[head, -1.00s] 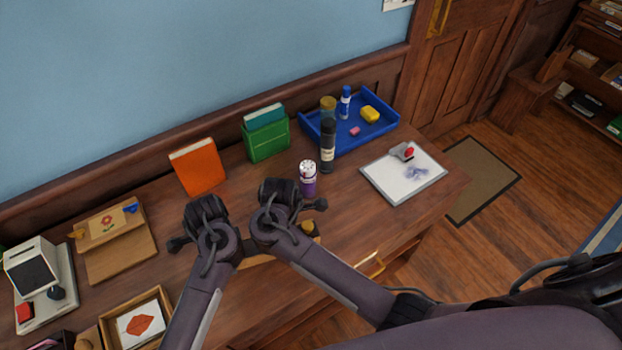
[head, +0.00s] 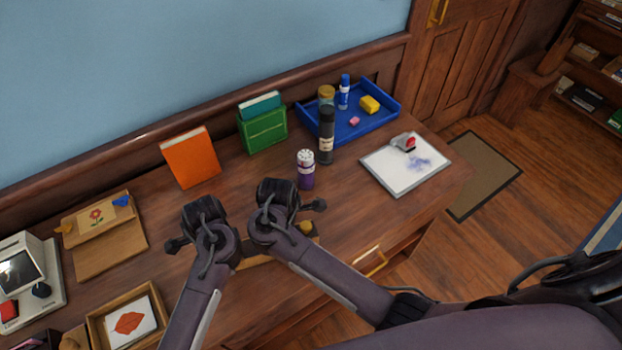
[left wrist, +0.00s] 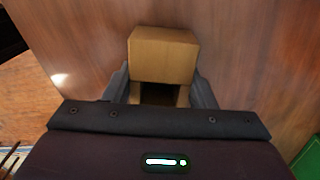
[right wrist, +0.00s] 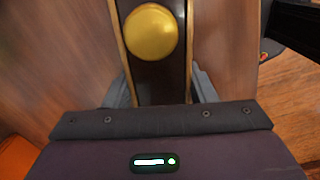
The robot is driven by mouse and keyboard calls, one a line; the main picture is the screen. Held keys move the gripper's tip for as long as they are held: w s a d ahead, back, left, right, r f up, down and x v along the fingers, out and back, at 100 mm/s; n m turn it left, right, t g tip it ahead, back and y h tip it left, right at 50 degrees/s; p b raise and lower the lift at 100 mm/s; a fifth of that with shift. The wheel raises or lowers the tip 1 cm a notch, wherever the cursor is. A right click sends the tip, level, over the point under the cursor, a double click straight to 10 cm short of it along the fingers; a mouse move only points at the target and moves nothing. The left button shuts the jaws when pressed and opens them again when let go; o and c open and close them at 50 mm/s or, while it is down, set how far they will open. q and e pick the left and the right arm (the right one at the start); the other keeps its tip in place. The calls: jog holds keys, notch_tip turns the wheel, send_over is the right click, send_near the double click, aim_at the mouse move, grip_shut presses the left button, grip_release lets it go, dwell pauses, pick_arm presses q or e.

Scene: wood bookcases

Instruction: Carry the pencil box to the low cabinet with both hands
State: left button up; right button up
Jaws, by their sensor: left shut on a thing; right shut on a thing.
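The pencil box (head: 262,259) is a narrow wooden box, mostly hidden behind my arms in the head view, at the desk's front. My left gripper (head: 205,218) and right gripper (head: 278,196) are over it, side by side. In the left wrist view, my left fingers (left wrist: 160,92) are shut on the box's end, beside a tan wooden block (left wrist: 163,55). In the right wrist view, my right fingers (right wrist: 161,90) are shut across its thin side walls (right wrist: 119,45); a yellow round thing (right wrist: 151,32) lies inside. I cannot tell its height above the desk, or identify the low cabinet.
A purple bottle (head: 306,171) and a black bottle (head: 326,135) stand just beyond my grippers. A blue tray (head: 378,119), green file (head: 263,131), orange book (head: 190,158) and whiteboard (head: 393,180) are on the desk (head: 150,190). Shelves (head: 590,75) stand at far right.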

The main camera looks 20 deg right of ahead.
pick_arm(q)
jog(key=o, duration=1.2)
jog(key=shift+c, duration=0.2)
pick_arm(e)
jog(key=o, duration=1.1)
jog(key=shift+o, duration=0.2)
jog(key=shift+w+r, duration=0.1)
jog(key=shift+r, duration=0.35)
pick_arm(q)
notch_tip(320, 180, up, 12)
pick_arm(e)
notch_tip(320, 180, up, 11)
pick_arm(q)
jog(key=shift+f, duration=0.1)
